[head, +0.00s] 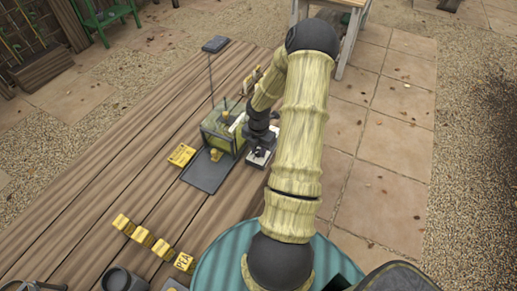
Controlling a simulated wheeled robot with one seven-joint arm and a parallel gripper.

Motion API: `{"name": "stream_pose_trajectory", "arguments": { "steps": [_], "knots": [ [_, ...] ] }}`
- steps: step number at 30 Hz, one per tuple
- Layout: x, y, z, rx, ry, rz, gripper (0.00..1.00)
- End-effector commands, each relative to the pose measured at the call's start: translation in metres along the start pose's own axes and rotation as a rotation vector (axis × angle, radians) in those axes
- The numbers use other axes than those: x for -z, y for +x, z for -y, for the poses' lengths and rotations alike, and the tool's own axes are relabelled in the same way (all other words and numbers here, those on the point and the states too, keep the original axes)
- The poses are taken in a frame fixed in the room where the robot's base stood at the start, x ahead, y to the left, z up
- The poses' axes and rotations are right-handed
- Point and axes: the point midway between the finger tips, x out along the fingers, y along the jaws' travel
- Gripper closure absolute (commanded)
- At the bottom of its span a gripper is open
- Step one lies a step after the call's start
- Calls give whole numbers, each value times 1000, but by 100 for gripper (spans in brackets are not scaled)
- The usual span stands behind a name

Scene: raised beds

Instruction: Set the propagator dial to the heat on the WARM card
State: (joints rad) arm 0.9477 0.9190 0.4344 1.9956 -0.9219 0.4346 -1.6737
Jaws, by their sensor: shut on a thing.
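The propagator (222,128) is a green box with a see-through look, standing on the wooden deck in the middle of the head view. My gripper (259,154) points down at a small pale unit (262,160) beside the propagator's right side. It is shut on a small dark thing there, which looks like the dial, mostly hidden by the jaws. The dial's mark and scale are too small to read. A yellow card (181,155) lies left of the propagator; its print is not readable, so I cannot tell whether it is the WARM card.
A dark tray (208,172) lies in front of the propagator. Several yellow lettered blocks (143,236) stand in a row nearer me. A thin pole with a dark top (214,45) rises behind. Dark pots (120,280) stand at the front left. Open planks lie left.

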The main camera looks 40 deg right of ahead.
Motion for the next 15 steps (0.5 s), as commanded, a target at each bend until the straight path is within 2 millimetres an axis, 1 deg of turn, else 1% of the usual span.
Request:
{"name": "stream_pose_trajectory", "arguments": {
  "steps": [8, 15],
  "knots": [
    [0, -1, 0, 1, 51, 0, 96],
    [1, -1, -1, 0, 180, -1, 96]
  ]
}}
